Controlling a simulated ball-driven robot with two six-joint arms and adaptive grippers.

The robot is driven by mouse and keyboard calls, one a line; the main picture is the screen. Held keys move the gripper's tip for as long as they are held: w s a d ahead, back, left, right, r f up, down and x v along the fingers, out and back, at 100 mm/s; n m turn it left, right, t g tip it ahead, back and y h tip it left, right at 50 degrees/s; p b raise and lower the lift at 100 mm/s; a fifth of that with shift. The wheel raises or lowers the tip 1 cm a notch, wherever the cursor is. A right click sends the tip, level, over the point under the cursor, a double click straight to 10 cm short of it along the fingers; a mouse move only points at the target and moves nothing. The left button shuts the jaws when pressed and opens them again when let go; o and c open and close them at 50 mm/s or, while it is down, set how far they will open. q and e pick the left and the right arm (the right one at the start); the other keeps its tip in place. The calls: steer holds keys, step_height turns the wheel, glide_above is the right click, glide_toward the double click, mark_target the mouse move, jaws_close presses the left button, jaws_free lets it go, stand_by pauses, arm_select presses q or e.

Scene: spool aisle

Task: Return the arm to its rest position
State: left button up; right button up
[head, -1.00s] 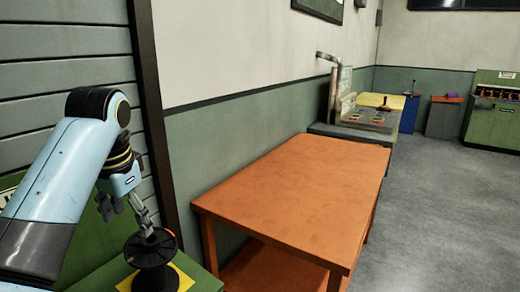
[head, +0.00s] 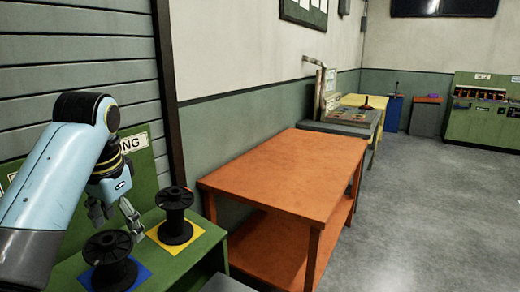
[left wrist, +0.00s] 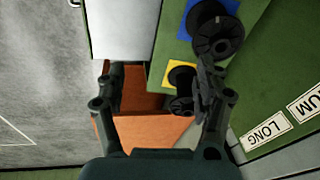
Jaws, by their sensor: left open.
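My left gripper (head: 115,214) is open and empty at the lower left of the head view. It hangs above the green stand, near two black spools. One black spool (head: 175,215) stands upright on a yellow square (head: 193,236), right of the fingers. The other spool (head: 108,262) stands on a blue square (head: 141,272), below and nearer. In the left wrist view, the open fingers (left wrist: 160,85) spread wide. The yellow-square spool (left wrist: 181,88) shows close beside the right finger, which partly overlaps it, and the blue-square spool (left wrist: 216,32) shows above. My right gripper is out of view.
The green stand (head: 158,262) has label signs at its back, one reading LONG (head: 132,142). An orange table (head: 285,178) stands to its right. A grey bench (head: 345,126) is behind that. Grey floor (head: 430,205) is open on the right.

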arm_select(q)
steer(key=s+a+f+n, duration=0.1)
steer(key=s+f, duration=0.2)
steer(key=f, duration=0.8)
steer(key=s+f, duration=0.3)
steer(key=f, duration=0.7)
steer(key=shift+n+g, duration=0.4)
steer(key=shift+n, duration=0.4)
steer(key=s+f, duration=0.7)
steer(key=s+a+f, duration=0.1)
steer(key=s+f, duration=0.7)
steer(key=s+a+f, duration=0.1)
steer(key=s+f, duration=0.6)
steer(key=shift+s+f, duration=0.3)
steer(key=shift+f, duration=0.05)
steer(key=s+a+f+n, duration=0.1)
steer(key=s+f, duration=0.2)
steer(key=s, duration=0.7)
steer(key=s+a+f+n, duration=0.1)
steer(key=s+f, duration=0.3)
steer(key=s, duration=0.6)
step_height(320, 180, down, 21)
steer(key=s+b, duration=0.1)
steer(key=b, duration=2.1)
steer(key=shift+d+r+m+g, duration=0.15)
steer(key=shift+m+g, duration=0.15)
arm_select(e)
step_height(320, 180, down, 22)
steer(key=s, duration=0.1)
steer(key=shift+s, duration=0.4)
